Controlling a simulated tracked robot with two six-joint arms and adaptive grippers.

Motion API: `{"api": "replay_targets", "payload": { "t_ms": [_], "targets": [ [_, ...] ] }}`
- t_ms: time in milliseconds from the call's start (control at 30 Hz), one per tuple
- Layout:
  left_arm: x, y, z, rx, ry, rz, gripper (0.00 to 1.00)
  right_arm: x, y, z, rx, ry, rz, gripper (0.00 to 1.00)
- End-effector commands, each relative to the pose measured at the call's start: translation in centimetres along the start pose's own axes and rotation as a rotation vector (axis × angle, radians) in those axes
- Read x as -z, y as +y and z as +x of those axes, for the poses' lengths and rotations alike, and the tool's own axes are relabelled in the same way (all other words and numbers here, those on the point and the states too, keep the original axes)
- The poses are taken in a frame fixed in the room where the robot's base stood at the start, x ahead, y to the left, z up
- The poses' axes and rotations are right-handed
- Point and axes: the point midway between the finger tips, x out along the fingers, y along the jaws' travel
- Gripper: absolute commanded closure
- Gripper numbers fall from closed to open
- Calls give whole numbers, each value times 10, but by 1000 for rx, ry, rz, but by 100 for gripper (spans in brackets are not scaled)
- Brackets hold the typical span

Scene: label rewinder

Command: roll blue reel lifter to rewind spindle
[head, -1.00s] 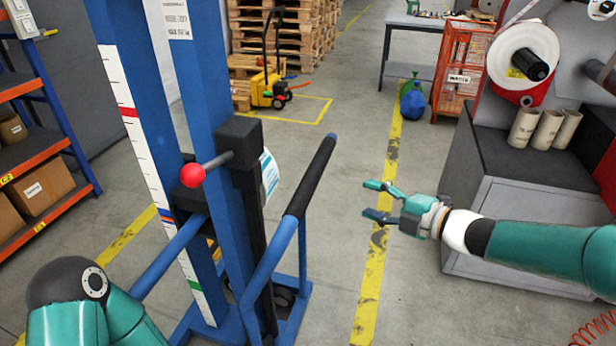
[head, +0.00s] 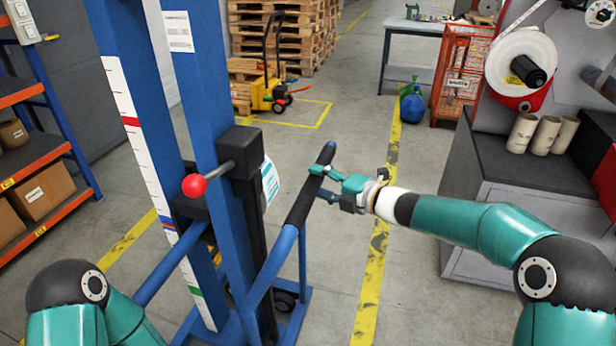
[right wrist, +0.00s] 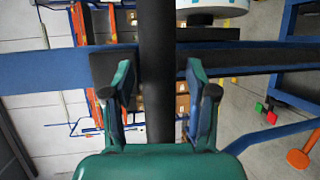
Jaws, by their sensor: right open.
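The blue reel lifter (head: 213,95) stands upright in front of me, with a scale strip on its mast and a red-knobbed lever. Its push handle has a black grip (head: 309,190). My right gripper (head: 319,180) is at the upper part of this grip with its jaws open. In the right wrist view, the black grip (right wrist: 157,50) runs between the two open fingers, with gaps on both sides. A black spindle (head: 528,70) carrying a white reel (head: 513,50) is on the machine at the right; I cannot tell whether this is the rewind spindle. My left gripper is out of view.
A grey cabinet (head: 500,205) with several cardboard cores stands at the right. Orange shelving (head: 40,160) with boxes is at the left. A yellow pallet truck (head: 268,92) and pallets are behind.

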Motion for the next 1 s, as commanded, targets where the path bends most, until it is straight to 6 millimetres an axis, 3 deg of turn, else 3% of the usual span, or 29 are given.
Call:
{"api": "replay_targets", "payload": {
  "t_ms": [200,567,900,1000],
  "targets": [
    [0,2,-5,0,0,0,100,0,0,22,0,0,1,42],
    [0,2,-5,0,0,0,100,0,0,26,0,1,1,44],
    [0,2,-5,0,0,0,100,0,-1,26,1,1,1,100],
    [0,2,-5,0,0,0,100,1,-1,26,2,1,1,100]
  ]
}}
